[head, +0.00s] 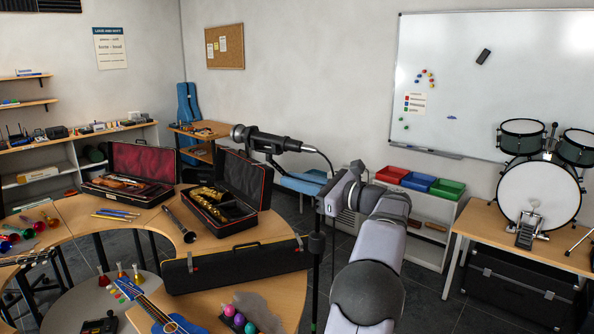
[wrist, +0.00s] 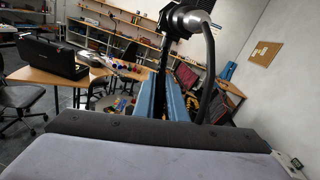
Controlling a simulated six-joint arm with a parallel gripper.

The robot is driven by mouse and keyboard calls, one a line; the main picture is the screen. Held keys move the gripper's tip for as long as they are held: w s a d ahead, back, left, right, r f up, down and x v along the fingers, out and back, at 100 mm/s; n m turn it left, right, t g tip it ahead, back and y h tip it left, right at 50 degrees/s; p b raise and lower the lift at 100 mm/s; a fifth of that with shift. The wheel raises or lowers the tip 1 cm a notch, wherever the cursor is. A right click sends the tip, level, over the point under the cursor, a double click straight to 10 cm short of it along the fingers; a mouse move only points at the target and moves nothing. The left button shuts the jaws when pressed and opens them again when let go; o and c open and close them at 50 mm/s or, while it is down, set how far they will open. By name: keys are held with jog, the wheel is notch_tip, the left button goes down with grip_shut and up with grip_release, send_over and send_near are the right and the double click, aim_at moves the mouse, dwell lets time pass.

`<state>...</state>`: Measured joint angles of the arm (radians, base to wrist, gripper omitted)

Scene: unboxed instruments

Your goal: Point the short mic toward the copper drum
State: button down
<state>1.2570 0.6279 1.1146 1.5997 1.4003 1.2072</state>
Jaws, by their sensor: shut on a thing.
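A black mic (head: 272,141) with a round grille (head: 238,132) sits near the centre of the head view, pointing left, its cable trailing from the right end. In the wrist view, part of the mic (wrist: 190,18) shows at the top. My gripper (head: 300,182), with blue fingers, is just below the mic. In the wrist view its fingers (wrist: 168,97) close around a thin dark part of the mic's mount. A dark stand pole (head: 316,270) shows below my gripper. No copper-coloured drum is clear in either view.
A drum kit with a white-faced bass drum (head: 540,192) stands at the right on a table, its shells looking dark green. An open case with a saxophone (head: 212,200) and a closed black case (head: 235,267) lie on the curved table below left of the mic.

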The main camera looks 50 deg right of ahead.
jog(key=shift+s+a+r+n+g+y+p, duration=0.1)
jog(key=shift+a+n+g+y+p, duration=0.2)
jog(key=shift+n+y+p, duration=0.45)
jog(key=shift+s+a+n+g+y+p, duration=0.15)
jog(key=shift+a+n+g+y+p, duration=0.25)
jog(key=shift+y, duration=0.6)
jog(key=shift+s+a+r+n+g+y+p, duration=0.1)
jog(key=shift+a+n+y+p, duration=0.1)
jog(key=shift+n+y+p, duration=0.55)
jog(key=shift+s+a+n+y, duration=0.1)
jog(key=shift+a+n+y, duration=0.15)
jog(key=shift+y, duration=0.35)
jog(key=c, duration=1.8)
grip_release()
jog(key=shift+d+f, duration=0.1)
jog(key=shift+d+f+m+h, duration=0.1)
jog(key=shift+d+m+h, duration=0.05)
jog(key=shift+m+h, duration=0.4)
